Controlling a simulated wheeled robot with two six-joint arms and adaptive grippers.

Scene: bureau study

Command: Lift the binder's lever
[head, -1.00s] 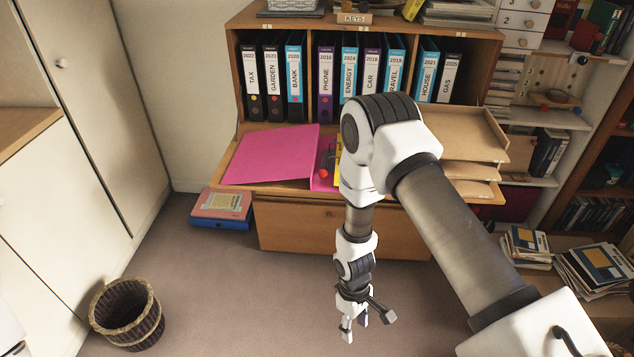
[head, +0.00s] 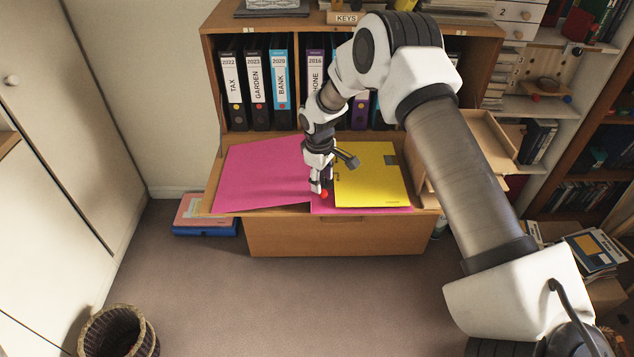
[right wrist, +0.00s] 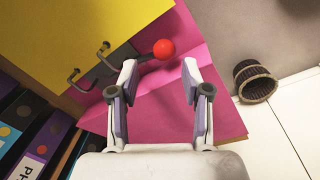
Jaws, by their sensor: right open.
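A pink binder (head: 265,172) lies open on the bureau's flap, with a yellow sheet or folder (head: 372,178) on its right half. The lever's red ball tip (head: 324,194) shows just below my right gripper (head: 320,188). In the right wrist view the red ball (right wrist: 164,49) sits on a dark lever arm beside metal rings (right wrist: 104,48). My right gripper (right wrist: 160,75) is open, its two fingers spread either side of the lever's line, with the ball beyond the tips. I cannot tell whether they touch it. My left gripper is not in view.
Upright labelled binders (head: 257,85) fill the shelf behind the flap. A wooden tray (head: 480,150) stands at the right, partly behind my arm. A wicker basket (head: 118,332) stands on the floor at front left. The carpet before the bureau is clear.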

